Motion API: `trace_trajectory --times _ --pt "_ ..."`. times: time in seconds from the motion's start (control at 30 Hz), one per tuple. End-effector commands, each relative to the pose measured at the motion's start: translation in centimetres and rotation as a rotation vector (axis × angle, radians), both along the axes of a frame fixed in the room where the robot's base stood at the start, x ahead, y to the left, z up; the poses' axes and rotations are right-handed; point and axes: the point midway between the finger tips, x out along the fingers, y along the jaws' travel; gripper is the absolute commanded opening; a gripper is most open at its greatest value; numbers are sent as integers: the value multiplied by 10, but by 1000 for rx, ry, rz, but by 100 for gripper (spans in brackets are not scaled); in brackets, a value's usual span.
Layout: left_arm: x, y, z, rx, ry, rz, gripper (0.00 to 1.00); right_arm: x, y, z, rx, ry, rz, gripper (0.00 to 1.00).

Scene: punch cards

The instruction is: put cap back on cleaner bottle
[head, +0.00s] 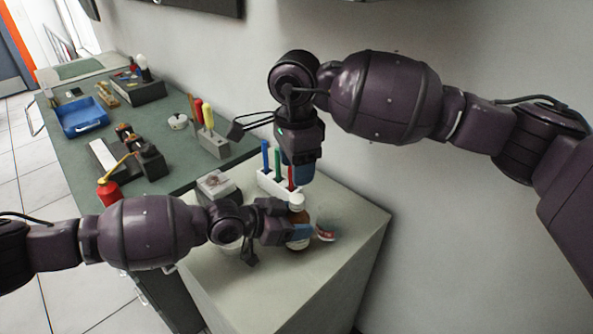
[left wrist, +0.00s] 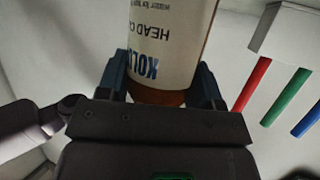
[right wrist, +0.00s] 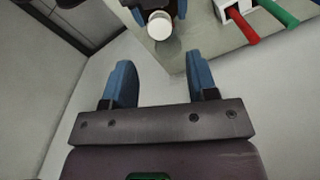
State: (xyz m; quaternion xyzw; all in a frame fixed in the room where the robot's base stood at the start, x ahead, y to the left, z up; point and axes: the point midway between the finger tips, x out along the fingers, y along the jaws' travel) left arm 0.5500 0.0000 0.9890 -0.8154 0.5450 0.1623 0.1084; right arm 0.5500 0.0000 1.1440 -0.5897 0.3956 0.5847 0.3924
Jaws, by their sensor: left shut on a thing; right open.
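The cleaner bottle (head: 298,242) is brown with a white label and stands upright on the pale cabinet top. My left gripper (head: 287,228) is shut on it from the left; the left wrist view shows the fingers on both sides of the bottle's label (left wrist: 170,50). A round white cap (right wrist: 160,25) sits at the bottle's top in the right wrist view, and it shows in the head view (head: 296,199). I cannot tell how tightly it sits. My right gripper (right wrist: 160,75) is open and empty, above and apart from the bottle.
A white rack (head: 267,182) with blue, green and red sticks stands just behind the bottle. A small box (head: 215,184) is at the left. The cabinet's front right (head: 330,270) is bare; a wall is behind.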

Motion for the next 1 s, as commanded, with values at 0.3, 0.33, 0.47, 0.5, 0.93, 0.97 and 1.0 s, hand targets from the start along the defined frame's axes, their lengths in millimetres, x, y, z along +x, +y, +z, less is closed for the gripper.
trace_trajectory --times 0.3,0.33,0.47,0.5,0.93,0.97,1.0 --pt "0 0 1 -1 -2 0 0 0 0 0 0 1 5 53" --pt "0 0 1 -2 -1 0 0 0 0 0 0 1 5 53" --pt "0 0 1 -2 -1 0 0 0 0 -8 0 2 4 53" --pt "0 0 1 -1 -2 0 0 0 0 -12 1 4 3 53" --pt "0 0 1 -2 -1 0 0 0 -1 -68 0 2 3 53" --pt "0 0 1 -1 -2 0 0 0 -1 -70 0 2 3 53" --pt "0 0 1 -2 -1 0 0 0 -1 -73 0 2 3 53"
